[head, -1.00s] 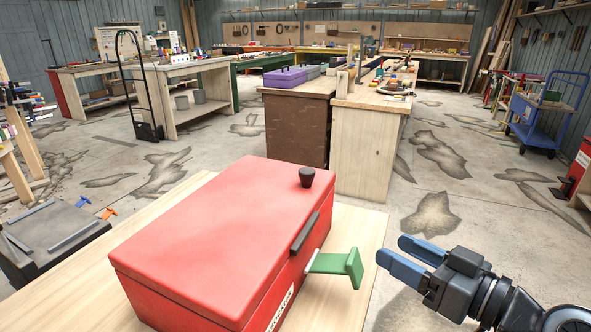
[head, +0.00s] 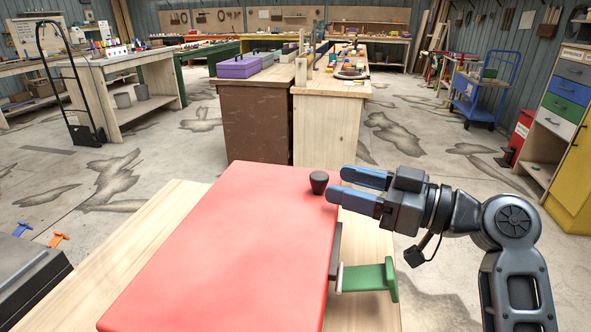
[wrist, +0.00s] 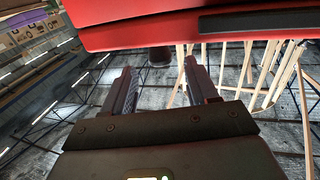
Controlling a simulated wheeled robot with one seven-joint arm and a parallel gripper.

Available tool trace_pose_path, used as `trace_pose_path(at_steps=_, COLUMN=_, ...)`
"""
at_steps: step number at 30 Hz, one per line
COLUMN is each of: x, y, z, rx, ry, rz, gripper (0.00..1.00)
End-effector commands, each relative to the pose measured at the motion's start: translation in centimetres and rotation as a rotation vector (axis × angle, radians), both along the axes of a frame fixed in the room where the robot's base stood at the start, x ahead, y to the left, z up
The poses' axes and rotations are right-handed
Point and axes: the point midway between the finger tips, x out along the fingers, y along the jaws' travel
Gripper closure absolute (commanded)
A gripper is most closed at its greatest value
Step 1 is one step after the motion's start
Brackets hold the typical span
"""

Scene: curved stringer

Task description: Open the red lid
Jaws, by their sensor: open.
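The red lid (head: 235,245) lies flat on top of its box on the wooden table, and looks shut. A black knob (head: 318,182) stands upright near its far right corner. A dark strip handle (head: 335,250) runs along its right edge. My gripper (head: 337,184) is open and empty, its blue fingers pointing left, just right of the knob. In the wrist view the red lid (wrist: 170,25) fills the top, and the dark knob (wrist: 160,56) shows beyond and between the two open fingertips. I cannot tell whether the fingers touch it.
A green lever-like piece (head: 370,278) sticks out from the box's right side, below my arm. The wooden table (head: 165,225) has bare room left of the box. A workbench with a purple case (head: 240,67) stands behind. A blue cart (head: 480,95) is at the right.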

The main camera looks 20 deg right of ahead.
Motion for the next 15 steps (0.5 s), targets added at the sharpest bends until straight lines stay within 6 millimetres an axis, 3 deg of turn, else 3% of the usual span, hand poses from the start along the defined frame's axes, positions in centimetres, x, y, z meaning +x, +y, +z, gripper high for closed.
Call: trace_pose_path(at_steps=15, x=5.2, y=4.3, z=0.1, rx=0.001, ry=0.001, rz=0.001, gripper=0.42)
